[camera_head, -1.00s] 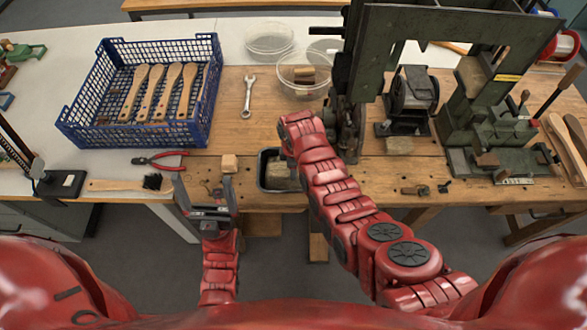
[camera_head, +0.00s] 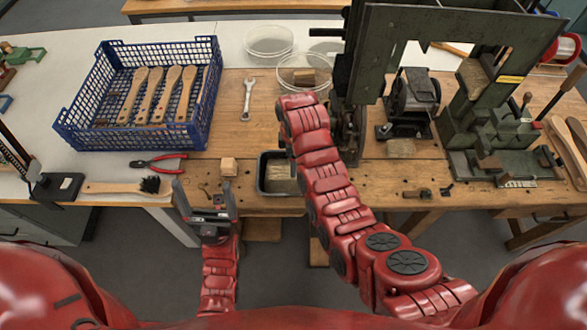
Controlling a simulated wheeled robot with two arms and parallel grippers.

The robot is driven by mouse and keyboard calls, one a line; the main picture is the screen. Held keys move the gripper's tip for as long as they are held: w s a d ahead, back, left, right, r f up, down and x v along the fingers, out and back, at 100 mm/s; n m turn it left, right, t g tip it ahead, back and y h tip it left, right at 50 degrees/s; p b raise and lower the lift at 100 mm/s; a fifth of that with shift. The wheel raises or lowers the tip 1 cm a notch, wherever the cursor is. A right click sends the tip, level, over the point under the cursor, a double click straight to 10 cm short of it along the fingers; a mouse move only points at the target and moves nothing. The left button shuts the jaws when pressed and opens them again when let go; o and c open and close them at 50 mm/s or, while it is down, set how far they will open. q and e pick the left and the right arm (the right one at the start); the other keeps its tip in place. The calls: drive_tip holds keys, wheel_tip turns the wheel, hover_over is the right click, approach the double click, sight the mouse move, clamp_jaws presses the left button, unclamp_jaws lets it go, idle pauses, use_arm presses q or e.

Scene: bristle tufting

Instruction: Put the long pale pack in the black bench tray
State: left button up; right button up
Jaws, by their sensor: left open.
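The black bench tray (camera_head: 265,187) stands at the bench's front edge, partly covered by my right arm. A pale, straw-coloured piece (camera_head: 281,179) lies inside it. Another short pale bundle (camera_head: 400,147) lies on the bench right of the arm, and a brownish bundle (camera_head: 304,76) lies in the clear bowl (camera_head: 284,70). I cannot tell which of these is the long pale pack. My left gripper (camera_head: 205,190) is open and empty at the front edge, left of the tray, fingers pointing away from me. My right arm reaches to just before the bowl; its gripper is hidden behind the arm.
A blue crate (camera_head: 68,128) with several wooden brush handles stands at left. Pliers (camera_head: 160,160), a brush (camera_head: 125,187), a small wooden block (camera_head: 228,166) and a wrench (camera_head: 248,100) lie around. Green machines (camera_head: 490,130) fill the right side.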

wheel_tip(320, 180, up, 5)
drive_tip(key=p, duration=0.2)
drive_tip(key=shift+f+p, duration=0.15)
drive_tip(key=shift+p, duration=0.25)
drive_tip(key=shift+f, duration=0.1)
